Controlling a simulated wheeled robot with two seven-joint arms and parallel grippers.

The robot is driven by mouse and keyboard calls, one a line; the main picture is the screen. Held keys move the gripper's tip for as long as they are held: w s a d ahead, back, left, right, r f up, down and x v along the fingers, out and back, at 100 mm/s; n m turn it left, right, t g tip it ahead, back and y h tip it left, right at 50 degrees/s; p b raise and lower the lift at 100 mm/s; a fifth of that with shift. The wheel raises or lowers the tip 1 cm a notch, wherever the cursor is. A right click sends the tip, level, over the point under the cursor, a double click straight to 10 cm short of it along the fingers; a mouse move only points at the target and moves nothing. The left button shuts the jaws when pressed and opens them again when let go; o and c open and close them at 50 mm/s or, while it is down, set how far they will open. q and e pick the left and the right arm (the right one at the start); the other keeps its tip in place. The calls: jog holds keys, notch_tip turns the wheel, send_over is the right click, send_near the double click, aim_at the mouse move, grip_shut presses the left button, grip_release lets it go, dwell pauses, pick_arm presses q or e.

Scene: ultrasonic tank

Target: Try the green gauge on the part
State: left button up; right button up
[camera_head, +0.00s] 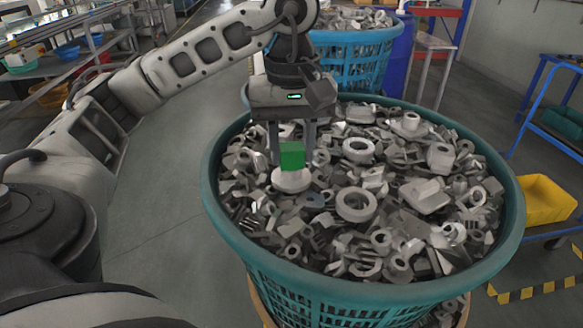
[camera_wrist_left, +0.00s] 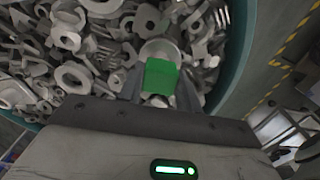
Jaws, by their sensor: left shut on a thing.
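My left gripper (camera_head: 291,150) is shut on the green gauge (camera_head: 292,156), a small block, and points down into the basket. In the left wrist view the green gauge (camera_wrist_left: 161,77) sits between the two fingers of my left gripper (camera_wrist_left: 160,88). Right below the gauge in the head view is a pale round part (camera_head: 291,181), lying among the other metal parts. It also shows in the left wrist view (camera_wrist_left: 158,47), partly hidden by the gauge. Whether gauge and part touch, I cannot tell. My right gripper is not in view.
The teal basket (camera_head: 212,203) is full of loose grey metal parts, and its rim surrounds the left gripper. A blue basket (camera_head: 352,62) of parts stands behind. A yellow bin (camera_head: 545,200) is at the right. Open floor (camera_head: 165,215) lies to the left.

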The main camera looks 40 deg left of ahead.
pick_arm(q)
jog(key=shift+r+p, duration=0.9)
jog(key=shift+r, duration=0.1)
jog(key=shift+r+p, duration=1.3)
jog(key=shift+r, duration=0.05)
notch_tip(320, 180, up, 2)
jog(key=shift+r+p, duration=0.1)
jog(key=shift+p, duration=0.7)
jog(key=shift+r, duration=0.85)
